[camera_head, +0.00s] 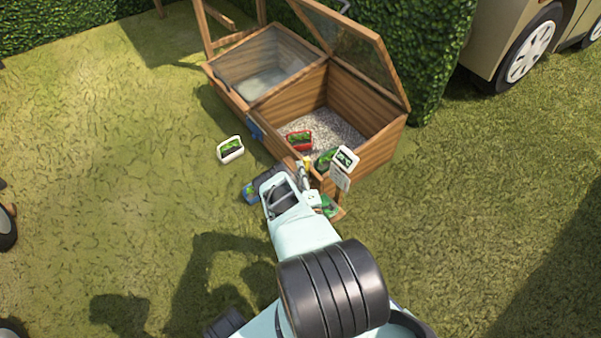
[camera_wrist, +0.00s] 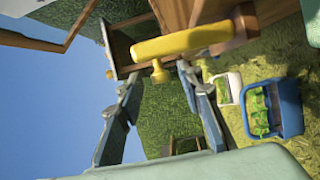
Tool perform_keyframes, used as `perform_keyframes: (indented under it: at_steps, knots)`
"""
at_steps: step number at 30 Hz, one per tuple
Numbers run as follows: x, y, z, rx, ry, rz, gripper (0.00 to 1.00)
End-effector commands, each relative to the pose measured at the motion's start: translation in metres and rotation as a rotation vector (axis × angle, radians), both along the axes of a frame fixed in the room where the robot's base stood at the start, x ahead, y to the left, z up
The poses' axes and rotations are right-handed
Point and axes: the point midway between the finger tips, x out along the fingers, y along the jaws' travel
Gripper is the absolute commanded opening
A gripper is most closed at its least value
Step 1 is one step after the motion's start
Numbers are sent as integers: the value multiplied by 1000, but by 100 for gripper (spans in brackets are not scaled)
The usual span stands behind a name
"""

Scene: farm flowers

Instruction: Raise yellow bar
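The yellow bar (camera_wrist: 190,42) shows large in the wrist view, running across the picture near the wooden box, with a short yellow knob under its left end. In the head view only a small yellow piece (camera_head: 307,162) shows at the front wall of the wooden planter box (camera_head: 378,145). My gripper (camera_wrist: 159,72) is open, its two fingers spread with hedge and sky showing between them. The fingertips lie just below the bar in the wrist view; I cannot tell whether they touch it. In the head view my gripper (camera_head: 304,180) is at the box's front, partly hidden by my arm.
The box's right glass lid (camera_head: 362,45) stands open; the left lid (camera_head: 270,65) is closed. A red plant tray (camera_head: 300,140) lies inside. A white tray (camera_head: 231,150) and a blue tray (camera_wrist: 288,112) sit on grass nearby. A vehicle (camera_head: 520,45) stands upper right.

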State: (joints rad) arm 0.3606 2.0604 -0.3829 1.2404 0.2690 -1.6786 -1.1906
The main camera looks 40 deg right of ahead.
Motion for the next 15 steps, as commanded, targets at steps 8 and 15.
perform_keyframes:
  at_steps: [8, 15]
  knots:
    - [1, 0, 5, 0, 0, 1, 34]
    - [2, 0, 36, -4, -3, 2, 34]
